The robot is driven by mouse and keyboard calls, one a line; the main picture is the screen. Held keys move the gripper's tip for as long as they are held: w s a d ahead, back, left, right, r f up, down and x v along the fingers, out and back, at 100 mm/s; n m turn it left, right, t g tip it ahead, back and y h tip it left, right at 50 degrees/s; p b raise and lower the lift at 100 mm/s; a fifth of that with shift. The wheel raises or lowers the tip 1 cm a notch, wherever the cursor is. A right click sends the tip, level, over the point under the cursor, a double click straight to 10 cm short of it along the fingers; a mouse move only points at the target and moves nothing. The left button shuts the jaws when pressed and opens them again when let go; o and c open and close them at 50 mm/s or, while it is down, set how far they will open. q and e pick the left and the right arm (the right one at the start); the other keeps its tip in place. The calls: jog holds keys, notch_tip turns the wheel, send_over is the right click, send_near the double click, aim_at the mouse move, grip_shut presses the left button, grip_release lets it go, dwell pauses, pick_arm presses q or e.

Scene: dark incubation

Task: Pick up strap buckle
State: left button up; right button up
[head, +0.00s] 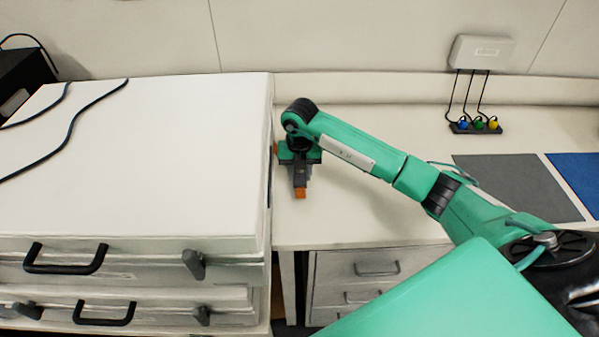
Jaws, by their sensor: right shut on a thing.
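My right gripper (300,182) points down beside the right side of the white case, over the bench top. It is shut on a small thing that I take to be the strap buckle. The fingers and wrist hide most of it. An orange piece (300,193) shows at the fingertips, and a sliver of orange shows left of the wrist by the case's side. I cannot tell whether the buckle touches the bench or the case. My left gripper is not in view.
Two stacked white cases (150,160) with black handles and latches fill the left, with a dark cable on top. A dark grey mat (515,185) and a blue mat (580,178) lie at right. A wall box (482,52) has wires to colored plugs. Drawers (370,270) sit below.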

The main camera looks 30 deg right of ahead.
jog(key=s+a+b, duration=0.1)
jog(key=s+a, duration=0.1)
jog(key=s, duration=0.2)
jog(key=s+a+b, duration=0.1)
jog(key=s+a, duration=0.1)
jog(key=s, duration=0.2)
jog(key=s+a+b, duration=0.1)
jog(key=s+a, duration=0.1)
jog(key=s, duration=0.2)
jog(key=shift+s, duration=0.2)
jog(key=shift+s+a+b, duration=0.25)
jog(key=shift+s+b, duration=0.1)
jog(key=shift+s, duration=0.3)
